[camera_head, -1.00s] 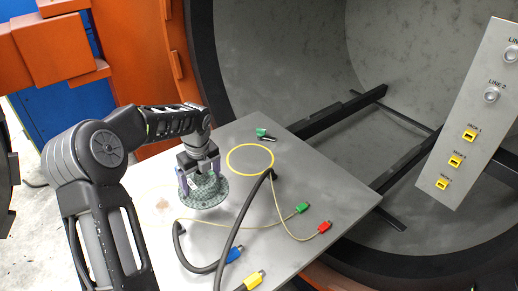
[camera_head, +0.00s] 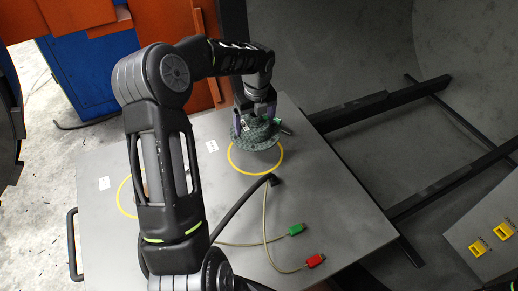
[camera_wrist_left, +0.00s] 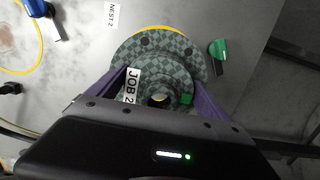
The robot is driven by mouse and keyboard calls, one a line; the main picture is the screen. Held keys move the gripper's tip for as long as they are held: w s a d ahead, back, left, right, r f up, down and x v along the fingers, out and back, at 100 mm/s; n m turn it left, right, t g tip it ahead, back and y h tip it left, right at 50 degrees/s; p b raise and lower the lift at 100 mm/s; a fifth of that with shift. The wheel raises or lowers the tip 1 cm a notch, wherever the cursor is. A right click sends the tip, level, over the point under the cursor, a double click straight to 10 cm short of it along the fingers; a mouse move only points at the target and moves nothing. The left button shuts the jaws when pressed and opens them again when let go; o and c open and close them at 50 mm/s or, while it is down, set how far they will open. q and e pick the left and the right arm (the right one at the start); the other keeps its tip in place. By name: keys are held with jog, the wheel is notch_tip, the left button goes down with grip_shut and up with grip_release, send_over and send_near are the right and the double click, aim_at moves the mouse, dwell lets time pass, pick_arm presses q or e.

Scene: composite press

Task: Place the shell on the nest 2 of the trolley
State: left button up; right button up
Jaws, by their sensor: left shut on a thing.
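The shell (camera_head: 258,141) is a grey-green checkered dome with a wide round flange. My left gripper (camera_head: 257,118) is shut on it from above. In the left wrist view the shell (camera_wrist_left: 150,52) sits between the purple fingers and carries a "JOB 2" label. The yellow ring of nest 2 (camera_head: 253,174) lies on the trolley top (camera_head: 330,200), partly covered by the shell. The shell appears over the far part of the ring; whether it touches the plate I cannot tell. A "NEST 2" label (camera_wrist_left: 112,17) shows beside the ring. My right gripper is out of view.
A green connector (camera_wrist_left: 218,50) lies close beside the shell. Cables with a green plug (camera_head: 296,229) and a red plug (camera_head: 314,261) cross the trolley's front. A second yellow ring (camera_head: 122,195) is partly behind my left arm. Dark rails (camera_head: 380,105) stand at the right inside the large cylinder.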

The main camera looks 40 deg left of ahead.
pick_arm(q)
jog(key=shift+f, duration=3.15)
jog(key=shift+f+p, duration=0.3)
jog(key=shift+f, duration=1.6)
jog(key=o, duration=1.4)
jog(key=shift+f, duration=0.15)
jog(key=r, duration=0.4)
jog(key=d+r, duration=0.1)
jog(key=r, duration=0.7)
jog(key=shift+s+d+r, duration=0.15)
jog(key=shift+s+d, duration=0.05)
jog(key=shift+s, duration=0.1)
